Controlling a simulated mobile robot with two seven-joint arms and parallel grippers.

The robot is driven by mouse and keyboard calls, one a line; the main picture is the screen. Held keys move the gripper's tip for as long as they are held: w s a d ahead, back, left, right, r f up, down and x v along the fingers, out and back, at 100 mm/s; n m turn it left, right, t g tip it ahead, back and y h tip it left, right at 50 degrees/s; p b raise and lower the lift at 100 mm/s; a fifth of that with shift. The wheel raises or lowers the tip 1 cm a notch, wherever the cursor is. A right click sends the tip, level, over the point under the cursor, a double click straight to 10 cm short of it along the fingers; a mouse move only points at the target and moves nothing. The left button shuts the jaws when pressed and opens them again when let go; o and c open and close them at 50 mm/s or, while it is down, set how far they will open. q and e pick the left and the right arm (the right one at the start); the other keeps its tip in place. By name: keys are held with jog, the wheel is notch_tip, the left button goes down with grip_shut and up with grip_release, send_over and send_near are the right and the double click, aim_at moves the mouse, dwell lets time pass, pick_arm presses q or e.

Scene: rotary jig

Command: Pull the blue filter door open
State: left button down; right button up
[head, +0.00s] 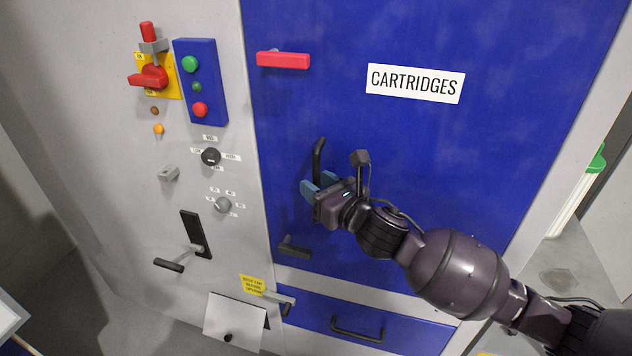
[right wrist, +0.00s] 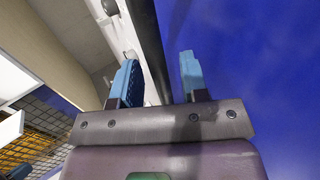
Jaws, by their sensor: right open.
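The blue door (head: 450,160) fills the upper right of the head view and looks shut; its white label (head: 415,83) reads CARTRIDGES. A black upright handle (head: 318,158) stands out near its left edge. My right gripper (head: 319,185) is at the handle's lower part, with its blue fingers open. In the right wrist view, the dark handle bar (right wrist: 152,45) runs between the two spread fingers (right wrist: 158,75); I cannot tell whether either touches it. The blue door face (right wrist: 250,80) is on the right there. My left gripper is not in view.
A red handle (head: 283,60) is above on the door and a dark lever (head: 295,247) below. Left is a grey panel with a red rotary switch (head: 150,76), a blue button box (head: 203,82) and knobs. A blue drawer (head: 400,333) sits beneath. Floor shows at right.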

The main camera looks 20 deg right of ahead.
jog(key=shift+w+a, duration=0.2)
jog(key=shift+w, duration=0.2)
grip_shut()
